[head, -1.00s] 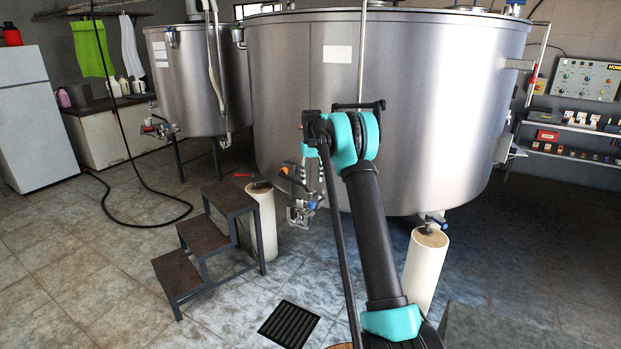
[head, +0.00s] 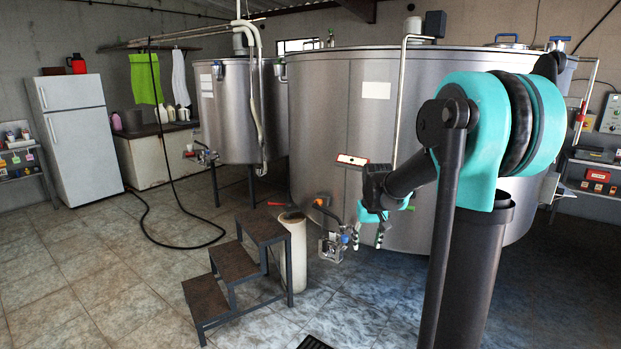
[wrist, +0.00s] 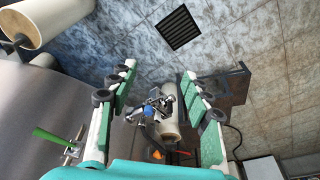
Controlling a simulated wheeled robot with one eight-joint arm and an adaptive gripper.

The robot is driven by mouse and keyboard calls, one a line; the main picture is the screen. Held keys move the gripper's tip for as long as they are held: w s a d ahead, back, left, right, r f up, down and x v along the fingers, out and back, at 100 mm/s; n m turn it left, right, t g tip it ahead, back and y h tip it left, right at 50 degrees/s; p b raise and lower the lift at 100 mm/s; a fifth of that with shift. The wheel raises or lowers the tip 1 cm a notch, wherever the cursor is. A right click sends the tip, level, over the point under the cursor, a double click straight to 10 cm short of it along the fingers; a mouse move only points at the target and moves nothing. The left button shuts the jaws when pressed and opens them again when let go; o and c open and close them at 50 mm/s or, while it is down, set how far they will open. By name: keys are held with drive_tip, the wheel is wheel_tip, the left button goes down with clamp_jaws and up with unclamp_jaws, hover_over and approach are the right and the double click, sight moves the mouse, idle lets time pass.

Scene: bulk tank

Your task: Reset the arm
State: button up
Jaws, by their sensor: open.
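My gripper (head: 368,240) is open and empty in the head view, pointing down in front of the large steel tank (head: 335,130). Its teal arm joint and dark links fill the right side of that view. In the wrist view, the two green-and-white fingers of my gripper (wrist: 160,75) stand wide apart. The outlet valve (wrist: 152,108) with blue parts shows between them, further below. In the head view this valve (head: 335,240) is just left of my gripper. A green handle (wrist: 55,138) shows left of the fingers in the wrist view.
Dark metal steps (head: 235,275) stand on the tiled floor beside a pale cylindrical post (head: 294,250). A smaller tank (head: 235,115), a white fridge (head: 75,130) and a counter (head: 150,160) are behind. A black hose lies on the floor. The floor at lower left is clear.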

drive_tip(key=s+f, duration=0.4)
drive_tip(key=s, duration=0.8)
drive_tip(key=s+d+f+t, duration=0.1)
drive_tip(key=s+f, duration=0.4)
drive_tip(key=s, duration=0.8)
drive_tip(key=shift+s+f+m+t, duration=0.3)
drive_tip(key=shift+m, duration=0.1)
